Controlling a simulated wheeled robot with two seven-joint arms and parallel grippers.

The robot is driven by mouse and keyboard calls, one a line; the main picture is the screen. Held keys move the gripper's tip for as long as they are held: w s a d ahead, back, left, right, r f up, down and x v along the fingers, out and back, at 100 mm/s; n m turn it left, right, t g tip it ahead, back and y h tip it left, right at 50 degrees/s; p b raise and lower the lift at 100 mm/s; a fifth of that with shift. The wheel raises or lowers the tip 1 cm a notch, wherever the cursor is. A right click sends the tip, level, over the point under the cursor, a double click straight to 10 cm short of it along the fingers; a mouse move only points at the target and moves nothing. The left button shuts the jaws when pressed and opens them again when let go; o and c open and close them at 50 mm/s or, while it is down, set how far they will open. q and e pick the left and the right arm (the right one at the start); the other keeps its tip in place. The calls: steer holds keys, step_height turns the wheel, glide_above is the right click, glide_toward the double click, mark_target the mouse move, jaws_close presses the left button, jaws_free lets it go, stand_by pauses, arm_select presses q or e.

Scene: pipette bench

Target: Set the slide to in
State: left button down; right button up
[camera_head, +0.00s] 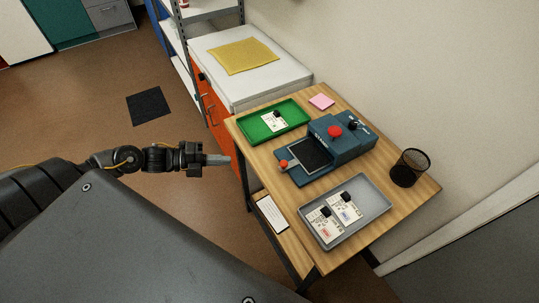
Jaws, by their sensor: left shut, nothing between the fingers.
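A dark blue bench machine (351,143) sits on the wooden table. A low slide (308,154) with a black top sticks out of its front, toward the lower left. A small red knob (283,164) stands at the slide's outer end. My left gripper (228,159) is shut and empty, just off the table's left edge. It points right toward the red knob, with a clear gap between them. My right gripper is out of view.
A green tray (296,121) with a card lies behind the slide, and a grey tray (371,217) with two cards in front. A black mesh cup (408,168) stands at the right and a pink pad (321,102) at the back. Bare tabletop shows left of the knob.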

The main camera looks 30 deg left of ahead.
arm_select(q)
step_height(320, 180, up, 4)
steer(key=s+d+m+g+h, duration=0.1)
steer(key=d+m, duration=0.1)
steer(key=p, duration=0.4)
glide_toward(281, 163)
steer(key=x, duration=0.5)
steer(key=shift+a, duration=0.1)
steer(key=shift+x, duration=0.85)
steer(key=shift+f, duration=0.15)
